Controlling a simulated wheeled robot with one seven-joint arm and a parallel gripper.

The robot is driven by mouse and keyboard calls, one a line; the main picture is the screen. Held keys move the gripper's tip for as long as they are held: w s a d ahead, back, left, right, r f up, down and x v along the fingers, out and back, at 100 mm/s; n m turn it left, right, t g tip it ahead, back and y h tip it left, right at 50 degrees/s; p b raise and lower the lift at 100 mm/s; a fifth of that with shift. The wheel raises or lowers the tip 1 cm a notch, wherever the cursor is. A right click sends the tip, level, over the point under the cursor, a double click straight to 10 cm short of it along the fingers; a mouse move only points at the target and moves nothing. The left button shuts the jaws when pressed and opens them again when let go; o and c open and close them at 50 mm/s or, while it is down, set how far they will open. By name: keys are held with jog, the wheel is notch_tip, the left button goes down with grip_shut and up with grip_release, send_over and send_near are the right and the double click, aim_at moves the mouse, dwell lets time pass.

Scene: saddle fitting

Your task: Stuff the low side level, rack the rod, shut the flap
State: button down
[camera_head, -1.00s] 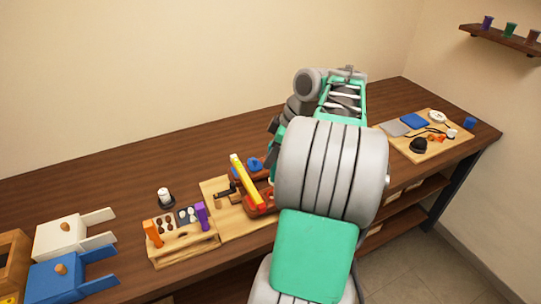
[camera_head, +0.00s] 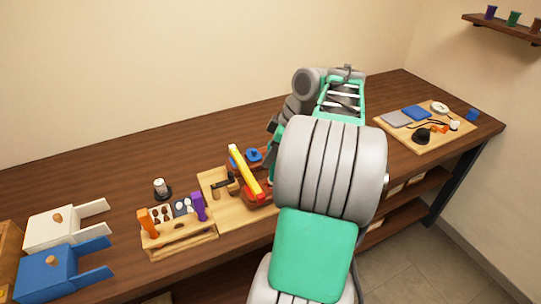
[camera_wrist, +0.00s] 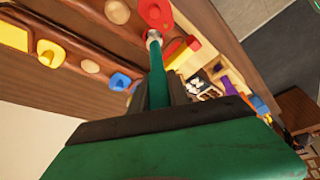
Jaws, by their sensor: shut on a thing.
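In the wrist view my gripper (camera_wrist: 160,92) is shut on a teal rod (camera_wrist: 157,62) with a pale metal collar at its far end. The far end lies against or over a red piece (camera_wrist: 156,12); I cannot tell whether it touches. In the head view a red-brown saddle (camera_head: 256,201) sits on a pale wooden board (camera_head: 225,209), partly behind my arm. A yellow bar (camera_head: 246,170), seemingly the level, lies slanted across it. The flap cannot be made out clearly. My gripper is hidden behind my arm in the head view.
Left of the board is a wooden rack (camera_head: 180,244) with orange and purple tools and small dark and pale pieces. A dark pot with a pale top (camera_head: 161,188) stands behind it. White (camera_head: 52,226) and blue (camera_head: 45,274) boxes stand farther left. Another loaded board (camera_head: 440,140) lies right.

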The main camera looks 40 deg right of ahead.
aim_at(269, 143)
jog(key=shift+f+b, duration=1.5)
jog(key=shift+f, duration=0.25)
dwell(0.8)
jog(key=shift+r, duration=0.1)
notch_tip(269, 143, up, 8)
jog(key=p, duration=0.7)
jog(key=shift+p, duration=0.35)
jog(key=shift+a, duration=0.1)
dwell(1.2)
